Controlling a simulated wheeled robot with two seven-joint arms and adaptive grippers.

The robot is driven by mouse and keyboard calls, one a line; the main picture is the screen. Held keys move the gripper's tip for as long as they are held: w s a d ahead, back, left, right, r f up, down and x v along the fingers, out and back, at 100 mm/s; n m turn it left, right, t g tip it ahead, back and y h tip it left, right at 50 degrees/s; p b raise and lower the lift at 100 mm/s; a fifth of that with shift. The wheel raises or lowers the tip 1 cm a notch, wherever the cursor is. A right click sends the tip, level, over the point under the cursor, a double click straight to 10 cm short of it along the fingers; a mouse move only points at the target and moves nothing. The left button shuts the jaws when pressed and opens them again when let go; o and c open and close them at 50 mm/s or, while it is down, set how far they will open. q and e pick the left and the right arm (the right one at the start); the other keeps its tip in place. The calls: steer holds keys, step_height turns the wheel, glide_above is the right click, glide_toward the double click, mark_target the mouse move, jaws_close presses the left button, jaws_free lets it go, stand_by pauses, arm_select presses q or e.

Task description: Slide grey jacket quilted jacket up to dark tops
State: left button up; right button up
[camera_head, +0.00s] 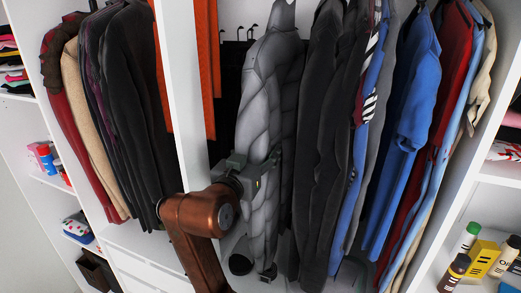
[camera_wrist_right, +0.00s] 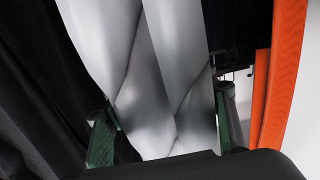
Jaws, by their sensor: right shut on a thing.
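The grey quilted jacket (camera_head: 268,90) hangs in the middle bay of the wardrobe. It fills the centre of the right wrist view (camera_wrist_right: 165,60). My right gripper (camera_head: 262,168) is shut on its lower body, with one finger on each side of the cloth in the wrist view (camera_wrist_right: 165,125). Dark tops (camera_head: 325,130) hang directly to the right of the jacket, close against it; whether they touch is unclear. In the wrist view dark cloth (camera_wrist_right: 35,100) is left of the jacket. My left gripper is not in view.
Orange garments (camera_head: 208,60) hang left of the jacket, beside the white divider (camera_head: 178,80). Blue shirts (camera_head: 408,85) and red ones (camera_head: 452,70) hang further right. Side shelves hold bottles and a yellow box (camera_head: 482,258). The left bay holds more jackets (camera_head: 130,80).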

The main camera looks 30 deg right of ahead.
steer(key=shift+c, duration=1.4)
steer(key=shift+s+d, duration=0.25)
steer(key=shift+s+d, duration=0.25)
steer(key=shift+s, duration=0.05)
steer(key=o, duration=1.9)
steer(key=shift+o, duration=0.2)
steer(key=v, duration=1.2)
